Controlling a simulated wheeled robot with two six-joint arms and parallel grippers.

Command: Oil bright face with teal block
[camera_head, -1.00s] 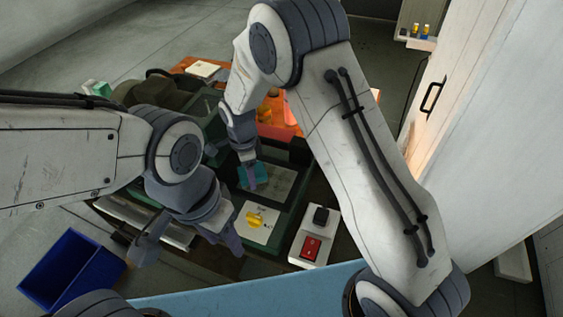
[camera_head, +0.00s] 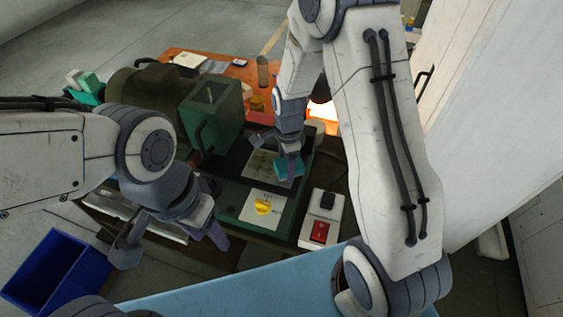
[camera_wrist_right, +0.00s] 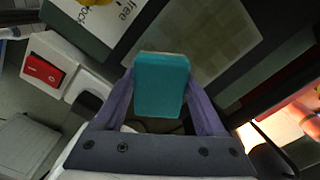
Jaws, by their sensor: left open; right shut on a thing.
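My right gripper (camera_head: 289,160) is shut on the teal block (camera_head: 292,168). In the right wrist view the teal block (camera_wrist_right: 161,85) sits between both fingers (camera_wrist_right: 160,98). The flat greyish face (camera_head: 258,163) is set in the dark green machine top, and the block is at its right edge in the head view. The face also shows in the wrist view (camera_wrist_right: 205,38) with a faint grid of paler patches, beyond the block. I cannot tell whether the block touches it. My left gripper (camera_head: 170,243) is open and empty, left of the machine's front.
A green housing (camera_head: 211,112) rises at the left. A blue bin (camera_head: 60,272) is at lower left.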

